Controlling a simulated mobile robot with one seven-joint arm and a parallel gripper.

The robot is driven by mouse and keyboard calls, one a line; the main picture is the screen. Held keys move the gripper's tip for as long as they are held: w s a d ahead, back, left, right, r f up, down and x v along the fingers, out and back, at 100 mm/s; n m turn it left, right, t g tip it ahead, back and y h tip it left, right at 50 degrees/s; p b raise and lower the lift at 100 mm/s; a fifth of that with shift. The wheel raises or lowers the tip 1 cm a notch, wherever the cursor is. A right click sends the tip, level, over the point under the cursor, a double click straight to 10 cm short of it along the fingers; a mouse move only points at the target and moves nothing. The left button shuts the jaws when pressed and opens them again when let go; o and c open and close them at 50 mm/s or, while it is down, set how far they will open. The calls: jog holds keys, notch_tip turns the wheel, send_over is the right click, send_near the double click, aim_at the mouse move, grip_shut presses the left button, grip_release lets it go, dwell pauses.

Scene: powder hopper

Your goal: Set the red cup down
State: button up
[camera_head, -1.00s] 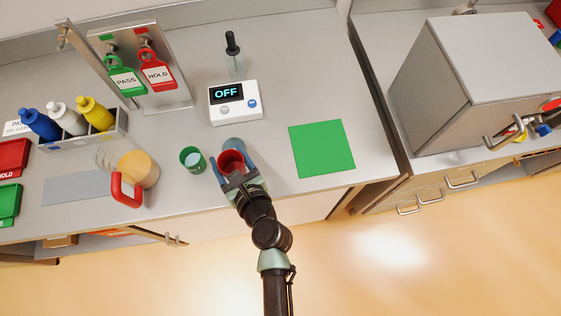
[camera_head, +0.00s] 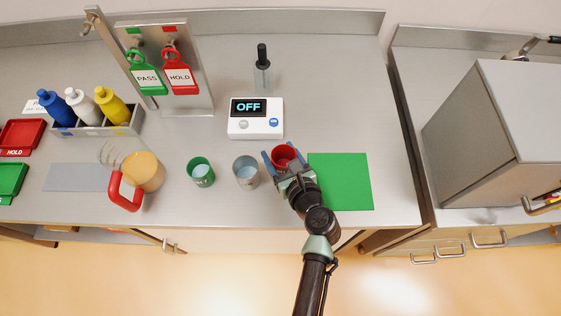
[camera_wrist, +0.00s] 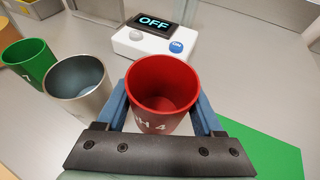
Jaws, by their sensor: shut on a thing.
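The red cup (camera_head: 286,155) is upright between the blue fingers of my gripper (camera_head: 280,163), near the left edge of the green mat. In the wrist view the red cup (camera_wrist: 162,92) has white lettering on its front, and its inside looks empty. My gripper (camera_wrist: 160,108) is shut on it, with one finger on each side. The green mat (camera_head: 345,185) lies flat to the right of the cup, and part of it shows in the wrist view (camera_wrist: 268,150). I cannot tell whether the cup's base touches the counter.
A grey metal cup (camera_head: 246,172) and a green cup (camera_head: 201,172) stand to the left. A white device (camera_head: 255,118) reading OFF stands behind. An orange container with a red handle (camera_head: 140,175) is farther left. The counter right of the mat is clear.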

aim_at(280, 161)
jog(key=shift+f+b, duration=0.55)
jog(key=shift+f, duration=1.35)
jog(key=shift+f, duration=0.2)
jog(key=o, duration=1.4)
jog(key=shift+r, duration=0.1)
